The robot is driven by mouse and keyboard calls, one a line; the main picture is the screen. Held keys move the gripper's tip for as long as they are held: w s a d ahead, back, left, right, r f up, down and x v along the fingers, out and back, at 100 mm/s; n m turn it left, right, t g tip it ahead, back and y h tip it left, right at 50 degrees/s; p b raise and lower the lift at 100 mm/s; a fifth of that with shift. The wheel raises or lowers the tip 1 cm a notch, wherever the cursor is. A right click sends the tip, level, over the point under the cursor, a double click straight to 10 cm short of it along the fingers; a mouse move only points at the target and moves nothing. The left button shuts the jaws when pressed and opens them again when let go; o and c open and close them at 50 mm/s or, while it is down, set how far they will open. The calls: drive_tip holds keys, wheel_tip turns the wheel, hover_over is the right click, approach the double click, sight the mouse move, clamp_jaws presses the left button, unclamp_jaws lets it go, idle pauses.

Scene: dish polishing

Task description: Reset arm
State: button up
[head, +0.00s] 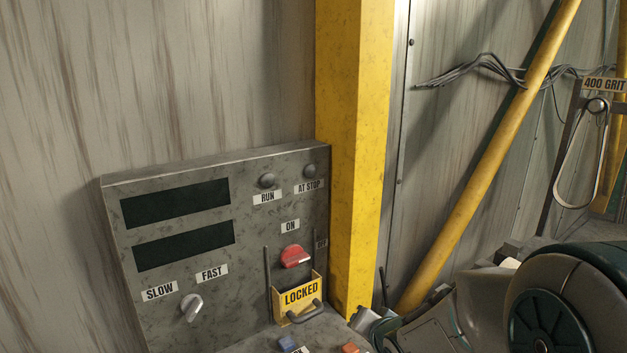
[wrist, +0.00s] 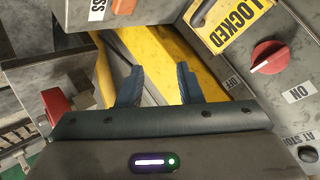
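My gripper (wrist: 158,86) is open in the wrist view, with two dark blue fingers spread apart and nothing between them. Behind and between the fingers is a yellow post. My arm (head: 560,305) shows at the lower right of the head view, right of the control panel (head: 150,230). In the head view I cannot make out the fingertips clearly. The yellow LOCKED plate (head: 300,297) with its handle is on the panel, below the red switch (head: 294,256). In the wrist view the LOCKED plate (wrist: 232,22) and red switch (wrist: 268,57) lie right of the fingers, apart from them.
The yellow post (head: 350,150) stands right beside the panel. A slanted yellow brace (head: 490,160) and cables (head: 480,70) are behind my arm. A belt under a 400 GRIT sign (head: 604,85) hangs at the right. A red block (wrist: 56,106) shows left of the gripper.

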drive_tip(key=s+d+r+n+g+h, duration=0.1)
drive_tip(key=s+d+r+n+g, duration=0.1)
drive_tip(key=s, duration=0.8)
drive_tip(key=s+d+r+n+g+h, duration=0.1)
drive_tip(key=s+r+n+g, duration=0.2)
drive_tip(key=s, duration=0.8)
wheel_tip(320, 180, up, 2)
drive_tip(key=shift+d+r+n+g, duration=0.1)
drive_tip(key=shift+d+n+g, duration=0.3)
drive_tip(key=shift+g, duration=0.6)
drive_tip(key=shift+d, duration=0.1)
